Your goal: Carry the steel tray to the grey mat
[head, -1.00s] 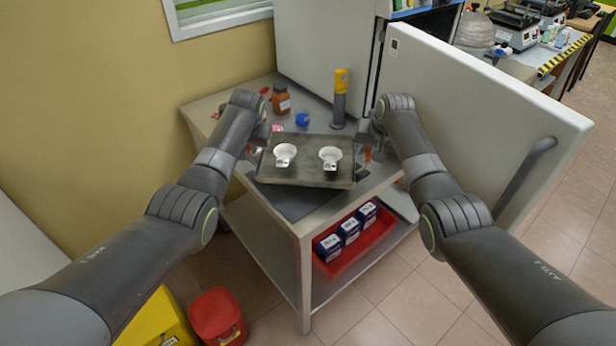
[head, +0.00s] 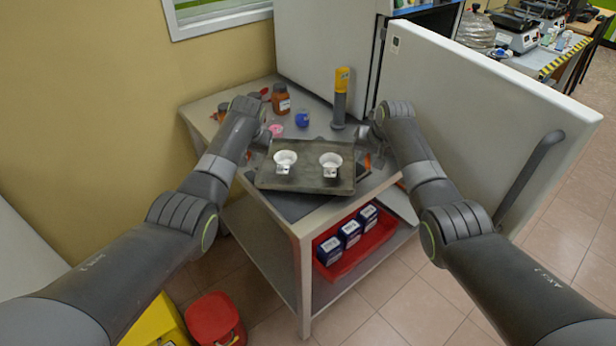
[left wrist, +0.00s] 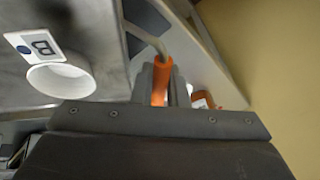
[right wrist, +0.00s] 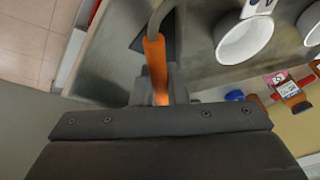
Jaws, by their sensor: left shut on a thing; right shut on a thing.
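The steel tray (head: 308,183) is level in the head view and carries two white cups (head: 285,160) and (head: 330,163). The dark grey mat (head: 296,206) shows as a strip below the tray's front edge; most of it is hidden under the tray. I cannot tell whether tray and mat touch. My left gripper (left wrist: 162,82) is shut on the tray's orange left handle (left wrist: 161,76). My right gripper (right wrist: 158,88) is shut on the orange right handle (right wrist: 155,62). In the left wrist view, the near cup (left wrist: 60,80) has a tag with the letter B.
Behind the tray on the table are a brown bottle (head: 281,98), a blue cup (head: 302,119), a pink item (head: 276,130) and a yellow-topped cylinder (head: 341,98). An open white door (head: 470,110) stands close to my right arm. A red bin with boxes (head: 346,258) is on the lower shelf.

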